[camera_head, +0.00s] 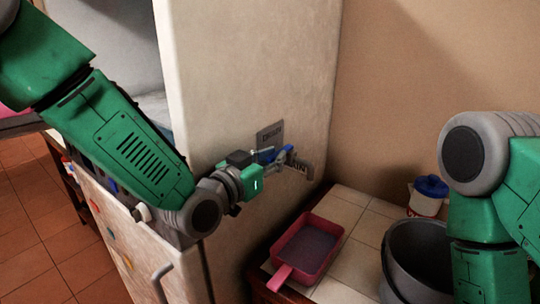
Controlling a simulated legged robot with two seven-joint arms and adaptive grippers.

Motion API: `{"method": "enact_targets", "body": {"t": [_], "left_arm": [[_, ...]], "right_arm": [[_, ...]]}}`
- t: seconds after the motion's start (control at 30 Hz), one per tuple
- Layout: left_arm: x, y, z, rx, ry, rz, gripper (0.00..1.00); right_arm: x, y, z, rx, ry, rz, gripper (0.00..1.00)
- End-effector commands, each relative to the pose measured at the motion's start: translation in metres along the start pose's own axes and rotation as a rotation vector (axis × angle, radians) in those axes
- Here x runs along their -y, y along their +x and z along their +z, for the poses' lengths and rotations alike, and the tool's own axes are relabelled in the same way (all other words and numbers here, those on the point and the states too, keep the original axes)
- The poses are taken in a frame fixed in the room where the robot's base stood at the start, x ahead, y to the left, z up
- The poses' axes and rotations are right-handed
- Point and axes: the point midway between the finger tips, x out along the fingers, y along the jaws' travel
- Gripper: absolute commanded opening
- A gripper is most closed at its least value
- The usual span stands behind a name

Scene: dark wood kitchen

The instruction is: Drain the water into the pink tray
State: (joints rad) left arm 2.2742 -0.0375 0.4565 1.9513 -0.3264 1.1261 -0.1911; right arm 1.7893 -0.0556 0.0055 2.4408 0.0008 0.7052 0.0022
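The pink tray (331,265) sits on the tiled counter beside the white cabinet, its handle pointing to the lower left. Its inside looks greyish-purple; I cannot tell whether it holds water. A grey drain fitting (307,168) marked with dark letters sticks out of the cabinet's side above the tray. My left gripper (283,158) reaches across the cabinet side, with its fingers at the fitting and a small blue part. The fingers overlap these parts, so their grip is unclear. My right arm shows at the right; its gripper is out of view.
The white cabinet (235,85) stands behind my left arm, with a dark label plate (270,136) on it. A grey pot (397,245) and a white container with a blue lid (431,187) stand right of the tray. Bare tiles (358,262) lie between tray and pot.

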Motion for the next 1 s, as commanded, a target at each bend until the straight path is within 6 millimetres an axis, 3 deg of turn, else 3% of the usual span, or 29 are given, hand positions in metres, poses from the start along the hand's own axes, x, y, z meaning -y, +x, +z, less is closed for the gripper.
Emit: {"method": "enact_targets", "body": {"t": [0.03, 0.17, 0.47, 1.0], "left_arm": [[0.0079, -0.0002, 0.0005, 0.001, 0.001, -0.018, 0.0], [0.0083, 0.0008, 0.0003, 0.001, 0.001, -0.019, 0.0], [0.0035, 0.0027, 0.0004, -0.003, 0.0, -0.126, 0.0], [0.0024, 0.0031, -0.0013, -0.005, 0.001, -0.169, 0.0]], "right_arm": [[-0.0003, 0.0, 0.0, 0.0, 0.001, 0.0, 0.0], [-0.0006, 0.0001, 0.0, 0.0, 0.001, 0.001, 0.0], [-0.0004, 0.0081, 0.0004, 0.0, 0.001, 0.001, 0.0], [-0.0004, 0.009, 0.0004, 0.0, 0.001, 0.001, 0.0]]}}
